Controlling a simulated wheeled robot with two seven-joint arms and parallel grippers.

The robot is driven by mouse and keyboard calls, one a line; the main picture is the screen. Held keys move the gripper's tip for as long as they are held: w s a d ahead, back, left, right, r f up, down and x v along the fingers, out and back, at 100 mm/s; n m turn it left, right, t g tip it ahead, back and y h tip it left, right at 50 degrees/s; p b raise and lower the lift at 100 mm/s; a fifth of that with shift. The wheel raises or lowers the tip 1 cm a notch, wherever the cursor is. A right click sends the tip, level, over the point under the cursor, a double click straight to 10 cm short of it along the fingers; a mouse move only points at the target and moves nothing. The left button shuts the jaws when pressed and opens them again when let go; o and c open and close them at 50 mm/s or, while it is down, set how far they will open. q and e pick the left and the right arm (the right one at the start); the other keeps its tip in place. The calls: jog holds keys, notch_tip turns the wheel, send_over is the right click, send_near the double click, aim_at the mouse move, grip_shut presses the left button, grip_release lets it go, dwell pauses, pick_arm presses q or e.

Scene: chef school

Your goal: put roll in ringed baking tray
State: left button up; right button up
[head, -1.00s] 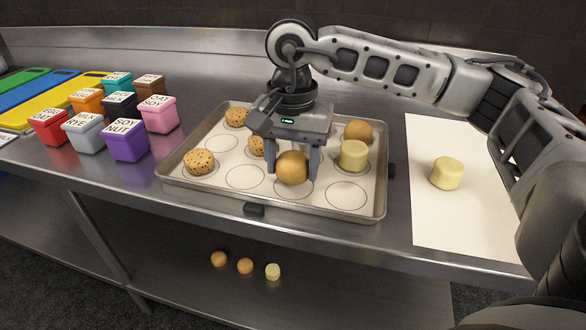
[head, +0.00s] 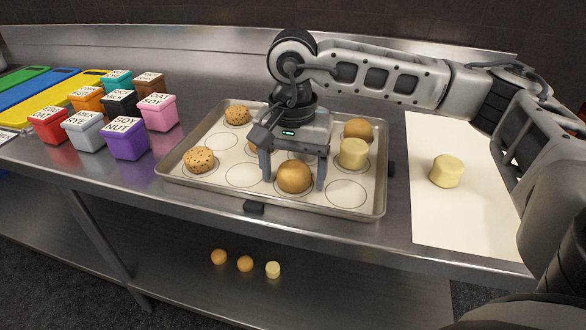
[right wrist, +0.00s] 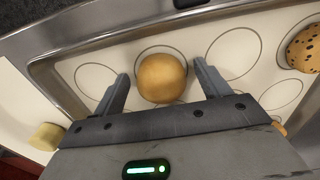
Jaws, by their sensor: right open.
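A round brown roll (head: 295,177) rests on a printed ring in the front row of the ringed baking tray (head: 225,197). It also shows in the right wrist view (right wrist: 161,77). My right gripper (head: 294,184) is open above the tray, with one finger on each side of the roll and visible gaps between the fingers and the roll. The tray also holds a second brown roll (head: 358,129), a pale yellow roll (head: 354,152), and speckled rolls at the left (head: 199,159) and back left (head: 237,115). Another roll is partly hidden behind my gripper. My left gripper is not in view.
A pale roll (head: 446,171) sits on a cream sheet (head: 465,215) to the right. Several coloured labelled boxes (head: 127,139) and cutting boards (head: 65,95) stand at the left. Small rolls (head: 245,264) lie on the lower shelf. Empty rings (head: 345,193) remain visible in the tray.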

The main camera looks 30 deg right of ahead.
aim_at(292, 166)
notch_tip(292, 166, up, 12)
jog(key=shift+r, duration=0.15)
dwell(0.7)
